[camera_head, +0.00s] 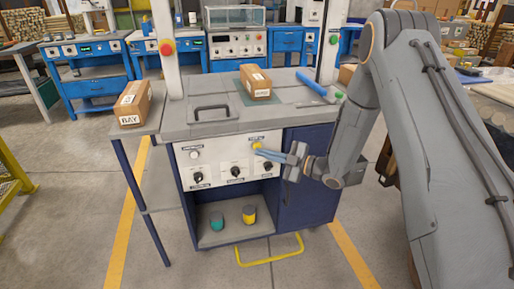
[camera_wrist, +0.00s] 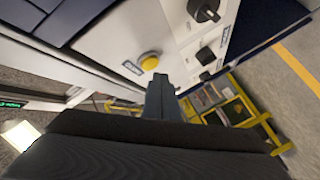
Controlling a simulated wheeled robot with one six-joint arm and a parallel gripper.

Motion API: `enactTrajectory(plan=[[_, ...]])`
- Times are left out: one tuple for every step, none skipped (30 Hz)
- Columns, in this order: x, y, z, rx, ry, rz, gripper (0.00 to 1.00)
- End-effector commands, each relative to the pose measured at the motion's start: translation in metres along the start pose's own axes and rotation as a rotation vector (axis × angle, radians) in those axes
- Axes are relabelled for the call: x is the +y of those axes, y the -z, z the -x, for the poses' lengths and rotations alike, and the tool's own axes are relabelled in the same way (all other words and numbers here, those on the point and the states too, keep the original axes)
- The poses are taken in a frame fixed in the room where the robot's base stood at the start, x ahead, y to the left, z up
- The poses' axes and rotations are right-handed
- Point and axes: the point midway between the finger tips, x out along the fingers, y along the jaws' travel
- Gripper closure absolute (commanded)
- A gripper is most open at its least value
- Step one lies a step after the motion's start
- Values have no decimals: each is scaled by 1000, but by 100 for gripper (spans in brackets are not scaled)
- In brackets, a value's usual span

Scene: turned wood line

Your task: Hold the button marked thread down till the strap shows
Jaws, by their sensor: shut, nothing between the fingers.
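A yellow round button (camera_head: 257,145) sits at the upper right of the white control panel (camera_head: 205,165) on the machine's front. A small label is above it, too small to read. The button also shows in the wrist view (camera_wrist: 150,61), a label beside it. My gripper (camera_head: 262,152) is shut and empty, its fingertips close to the button. In the wrist view the fingertips (camera_wrist: 160,78) are just below the button; I cannot tell whether they touch it. A carton (camera_head: 256,82) stands on the machine's top. I see no strap standing out there.
The panel also has a white button (camera_head: 194,155) and several black knobs (camera_head: 236,171). Another carton (camera_head: 132,104) is on the left side shelf. Two small containers (camera_head: 249,214) stand on the lower shelf. A yellow bar (camera_head: 270,261) projects near the floor.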

Motion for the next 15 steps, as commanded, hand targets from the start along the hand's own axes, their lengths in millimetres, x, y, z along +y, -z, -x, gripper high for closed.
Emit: enactTrajectory(plan=[[0, -1, -1, 0, 0, 1, 100], [1, -1, -2, 0, 0, 1, 100], [2, -2, -2, 0, 0, 1, 100], [2, -2, -3, 1, 0, 1, 100], [3, -3, -4, 1, -1, 1, 100], [3, -4, -5, 1, -1, 1, 100], [4, -4, -5, 0, -1, 1, 100], [4, -4, -6, 0, -1, 1, 100], [4, -4, -6, 0, 0, 1, 100], [4, -4, -6, 0, 0, 0, 100], [4, -4, -6, 0, 0, 0, 100], [4, -4, -6, 0, 0, 0, 100], [4, -4, -6, 0, 0, 0, 100], [4, -4, -6, 0, 0, 0, 100], [4, -4, -6, 0, 0, 0, 100]])
